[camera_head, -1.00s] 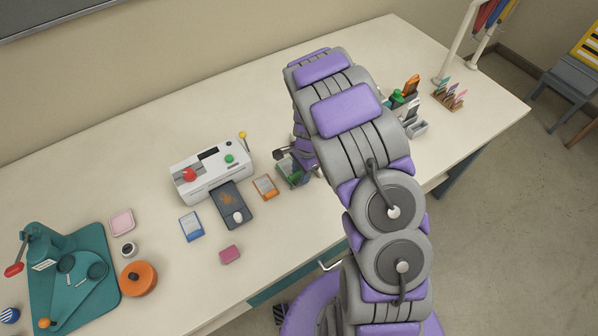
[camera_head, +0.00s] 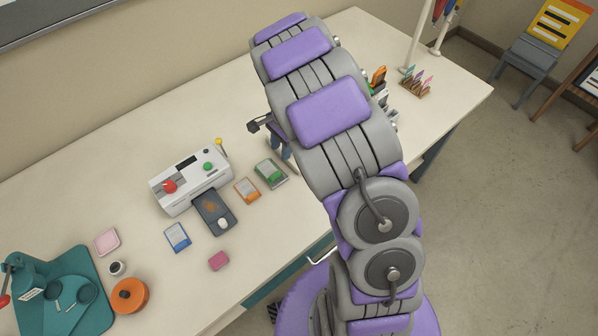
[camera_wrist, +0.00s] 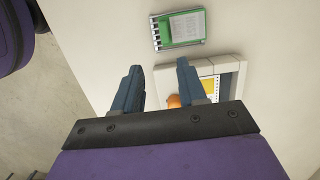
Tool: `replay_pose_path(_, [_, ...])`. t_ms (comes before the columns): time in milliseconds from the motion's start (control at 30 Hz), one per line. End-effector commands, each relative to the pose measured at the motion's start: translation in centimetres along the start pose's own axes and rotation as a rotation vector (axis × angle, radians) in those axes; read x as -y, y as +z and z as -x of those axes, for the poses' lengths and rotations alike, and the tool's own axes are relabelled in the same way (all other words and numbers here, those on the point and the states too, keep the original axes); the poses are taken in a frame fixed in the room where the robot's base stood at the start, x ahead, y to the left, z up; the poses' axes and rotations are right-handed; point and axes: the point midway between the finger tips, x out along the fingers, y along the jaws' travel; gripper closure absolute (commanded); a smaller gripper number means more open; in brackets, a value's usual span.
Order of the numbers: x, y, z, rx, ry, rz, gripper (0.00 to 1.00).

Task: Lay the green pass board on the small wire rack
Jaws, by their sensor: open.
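My gripper (camera_wrist: 157,72) is open and empty, apart from the board, which lies beyond the fingertips in the wrist view. In the head view my arm partly hides the gripper.
A white laminator (camera_head: 190,180) with a dark tray (camera_head: 214,212) stands left of the board. Near it lie an orange-edged card (camera_head: 247,190), a blue-edged card (camera_head: 177,237) and a pink block (camera_head: 218,261). A pale organiser (camera_wrist: 228,68) sits close to my fingers. Bare table lies behind the board.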

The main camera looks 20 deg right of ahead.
Motion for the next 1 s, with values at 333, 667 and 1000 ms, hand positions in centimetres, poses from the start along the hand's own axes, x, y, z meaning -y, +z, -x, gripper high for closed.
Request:
replay_pose_path(333, [-4.2,2.0,5.5,-0.022,0.023,0.162,0.59])
replay_pose_path(667, [-13.3,6.9,12.8,-0.027,0.071,0.499,0.59])
replay_pose_path(1000, [-23.9,12.1,16.4,-0.006,0.127,0.898,0.59])
